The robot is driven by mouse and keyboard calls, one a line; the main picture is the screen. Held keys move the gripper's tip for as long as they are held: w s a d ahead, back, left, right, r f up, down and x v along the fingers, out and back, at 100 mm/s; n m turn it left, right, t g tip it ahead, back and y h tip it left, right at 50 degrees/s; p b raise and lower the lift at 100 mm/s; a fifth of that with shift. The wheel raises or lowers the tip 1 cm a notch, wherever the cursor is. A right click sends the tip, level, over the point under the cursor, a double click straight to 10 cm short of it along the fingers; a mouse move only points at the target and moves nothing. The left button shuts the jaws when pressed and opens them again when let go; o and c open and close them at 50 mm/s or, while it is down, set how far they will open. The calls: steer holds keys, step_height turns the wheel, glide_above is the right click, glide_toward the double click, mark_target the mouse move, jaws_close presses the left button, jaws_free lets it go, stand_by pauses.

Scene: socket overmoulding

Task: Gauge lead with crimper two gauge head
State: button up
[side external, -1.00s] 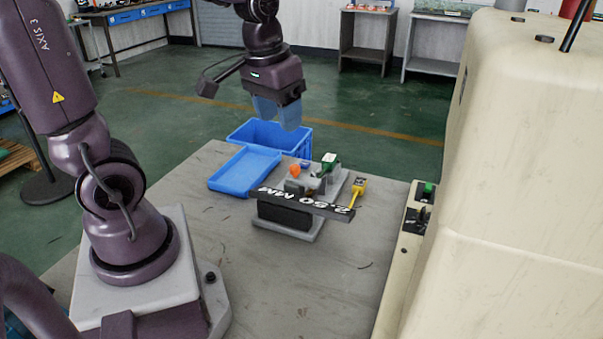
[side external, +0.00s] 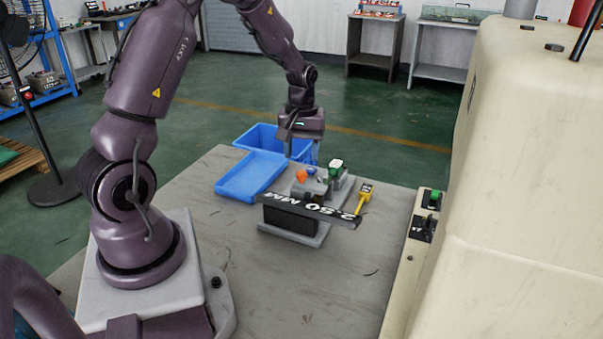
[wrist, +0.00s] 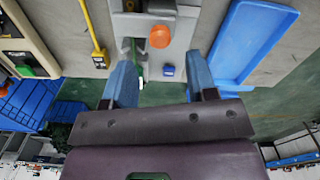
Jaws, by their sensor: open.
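A grey gauge fixture (side external: 335,185) stands on the table with a black plate marked "2.50 MM" (side external: 312,207) along its front. On its top are an orange dome (side external: 301,176), a green and white part (side external: 336,166) and a small blue part. In the wrist view the orange dome (wrist: 160,36), a green piece (wrist: 139,70) and the blue part (wrist: 168,70) lie near my fingers. My gripper (wrist: 162,78) has two blue fingers, spread apart with nothing held between them. In the side view my gripper (side external: 303,150) is just behind the fixture. I cannot make out a lead.
A yellow tool or tag (side external: 364,197) stands at the fixture's right. A shallow blue tray (side external: 250,177) lies at its left, with a deeper blue bin (side external: 262,138) behind. A large cream machine (side external: 520,180) fills the right side. The table's front is clear.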

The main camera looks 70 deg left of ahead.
mark_target(302, 171)
step_height(302, 171, down, 6)
steer(key=shift+f, duration=0.2)
steer(key=shift+c, duration=0.2)
jaws_close()
steer(key=shift+s+a, duration=1.75)
